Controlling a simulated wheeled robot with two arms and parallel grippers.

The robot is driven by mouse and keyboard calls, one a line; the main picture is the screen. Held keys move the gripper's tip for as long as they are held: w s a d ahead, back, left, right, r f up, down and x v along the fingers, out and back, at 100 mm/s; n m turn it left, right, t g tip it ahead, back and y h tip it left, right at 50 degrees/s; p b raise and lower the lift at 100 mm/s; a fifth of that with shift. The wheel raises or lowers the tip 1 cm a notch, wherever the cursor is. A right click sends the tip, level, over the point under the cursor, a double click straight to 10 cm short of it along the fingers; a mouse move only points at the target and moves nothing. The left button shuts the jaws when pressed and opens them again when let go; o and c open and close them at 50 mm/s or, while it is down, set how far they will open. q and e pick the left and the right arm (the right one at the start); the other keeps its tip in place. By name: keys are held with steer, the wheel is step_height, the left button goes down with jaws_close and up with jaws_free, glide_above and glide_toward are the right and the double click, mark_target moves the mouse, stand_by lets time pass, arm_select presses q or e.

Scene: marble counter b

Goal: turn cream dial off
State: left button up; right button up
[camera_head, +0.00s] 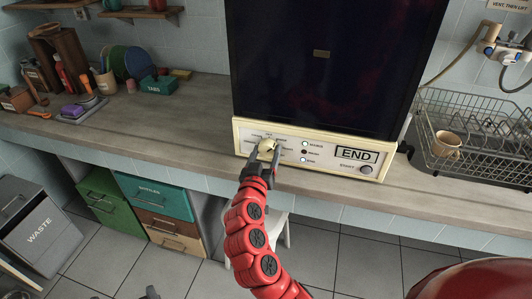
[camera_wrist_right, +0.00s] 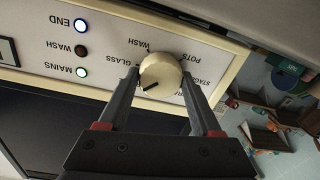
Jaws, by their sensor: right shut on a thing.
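The cream dial (camera_head: 267,145) sits on the cream control panel (camera_head: 239,134) below a large dark machine front. In the right wrist view the dial (camera_wrist_right: 161,74) is seen upside down, with labels such as WASH and GLASS around it. Its dark pointer line points to the lower left there. My right gripper (camera_head: 264,153) reaches up from below and is shut on the dial, one finger on each side. Its fingers (camera_wrist_right: 158,82) hide some of the labels.
The panel's display (camera_head: 356,154) reads END. The MAINS and END lamps are lit, WASH is dark. A wire dish rack (camera_head: 468,170) with a tan mug (camera_head: 446,144) stands at right.

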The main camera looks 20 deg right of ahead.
steer(key=shift+n, duration=0.3)
steer(key=n+p, duration=0.1)
steer(key=n, duration=0.3)
steer(key=shift+a+r, duration=0.1)
steer(key=shift+r, duration=0.05)
steer(key=shift+n+p, duration=0.8)
steer(key=shift+n, duration=1.2)
steer(key=o, duration=1.4)
steer(key=shift+b+v, duration=0.65)
steer(key=shift+v, duration=8.05)
